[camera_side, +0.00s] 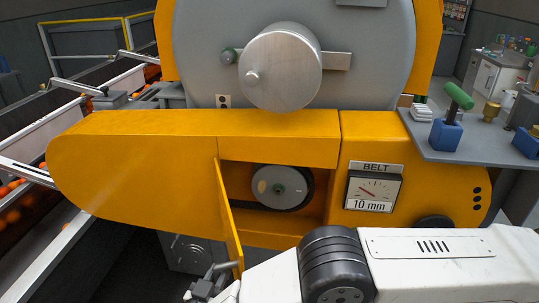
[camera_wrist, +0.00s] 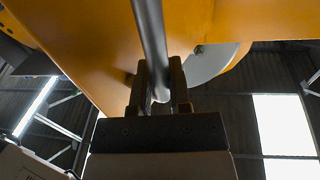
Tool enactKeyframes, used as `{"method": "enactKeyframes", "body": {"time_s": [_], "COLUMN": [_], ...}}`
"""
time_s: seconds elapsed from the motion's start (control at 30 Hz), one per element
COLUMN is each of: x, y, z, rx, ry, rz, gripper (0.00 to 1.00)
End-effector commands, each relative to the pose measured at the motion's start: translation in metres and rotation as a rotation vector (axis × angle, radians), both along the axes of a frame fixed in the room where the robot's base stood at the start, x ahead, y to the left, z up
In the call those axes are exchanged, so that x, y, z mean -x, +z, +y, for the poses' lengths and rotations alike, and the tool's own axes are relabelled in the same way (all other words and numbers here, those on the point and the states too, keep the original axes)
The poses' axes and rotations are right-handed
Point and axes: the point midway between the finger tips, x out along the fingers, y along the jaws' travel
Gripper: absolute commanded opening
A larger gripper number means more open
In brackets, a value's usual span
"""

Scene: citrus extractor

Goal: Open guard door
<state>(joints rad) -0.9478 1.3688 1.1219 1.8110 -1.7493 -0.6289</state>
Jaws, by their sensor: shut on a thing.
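The yellow guard door (camera_side: 229,215) stands swung outward from the left edge of its opening, seen nearly edge-on in the side view. Behind it the opening shows a grey pulley (camera_side: 277,187) with a dark belt around it. My gripper (camera_side: 212,281) is at the lower outer part of the door. In the wrist view, my gripper (camera_wrist: 161,92) is shut on a grey bar handle (camera_wrist: 149,32), which runs between the two dark fingers. The yellow door panel (camera_wrist: 85,35) fills the upper left there. The exact finger contact is too small to see in the side view.
A belt gauge (camera_side: 374,191) reading 10 mm sits right of the opening. A large drum with a silver cylinder (camera_side: 281,67) stands above the yellow housing (camera_side: 130,165). A grey shelf (camera_side: 470,140) with a green-handled tool (camera_side: 453,115) is at right. Conveyors with oranges run at left.

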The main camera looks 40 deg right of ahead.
Motion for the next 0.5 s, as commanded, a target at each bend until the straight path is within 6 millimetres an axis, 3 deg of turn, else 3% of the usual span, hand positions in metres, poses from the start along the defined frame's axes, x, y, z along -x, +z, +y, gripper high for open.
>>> {"method": "enactKeyframes", "body": {"time_s": [0.5], "x": [-0.009], "y": [0.001], "z": [0.014], "rx": [0.000], "ry": [-0.060], "rz": [-0.002], "gripper": [0.00]}}
